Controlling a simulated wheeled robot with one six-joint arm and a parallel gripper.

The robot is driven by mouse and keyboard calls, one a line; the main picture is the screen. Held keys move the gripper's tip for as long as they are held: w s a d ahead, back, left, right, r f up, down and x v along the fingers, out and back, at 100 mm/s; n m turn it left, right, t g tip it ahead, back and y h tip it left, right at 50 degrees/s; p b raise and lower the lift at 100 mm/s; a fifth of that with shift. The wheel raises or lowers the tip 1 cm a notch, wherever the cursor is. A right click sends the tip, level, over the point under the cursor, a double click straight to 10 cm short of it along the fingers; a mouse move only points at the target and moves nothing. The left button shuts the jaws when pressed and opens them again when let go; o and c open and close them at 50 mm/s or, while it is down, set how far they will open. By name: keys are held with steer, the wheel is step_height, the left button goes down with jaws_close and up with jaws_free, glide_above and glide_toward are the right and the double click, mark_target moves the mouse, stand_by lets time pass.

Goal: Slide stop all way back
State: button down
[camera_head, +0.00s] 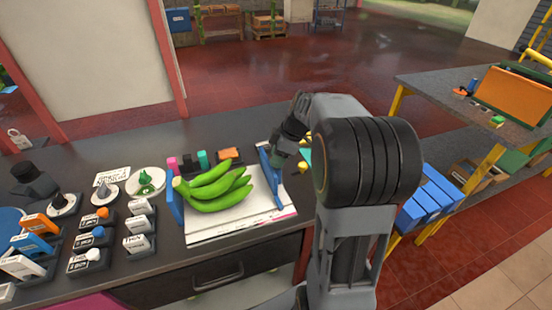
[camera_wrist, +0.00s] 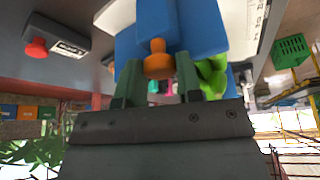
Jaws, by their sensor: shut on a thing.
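The stop is a blue upright plate (camera_head: 268,178) on the right part of a white measuring board (camera_head: 225,232). In the wrist view the blue stop (camera_wrist: 205,25) fills the upper middle, with an orange knob (camera_wrist: 158,62) on its near face. My gripper (camera_wrist: 158,70) has one finger on each side of the knob and is shut on it. In the head view my gripper (camera_head: 284,152) is at the stop's right side, partly hidden by my arm. A bunch of green bananas (camera_head: 215,188) lies on the board, between the stop and another blue plate (camera_head: 175,205) at the left.
Several labelled blocks and small boxes (camera_head: 92,236) stand left of the board. A white dish (camera_head: 146,183) with a green piece is close by. Small coloured blocks (camera_head: 187,162) and an orange item (camera_head: 229,154) sit behind the board. A shelf with blue bins (camera_head: 432,200) stands at the right.

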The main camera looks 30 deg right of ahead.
steer(key=c, duration=1.1)
jaws_free()
steer(key=shift+a, duration=0.15)
steer(key=v, duration=1.4)
steer(key=shift+a, duration=0.1)
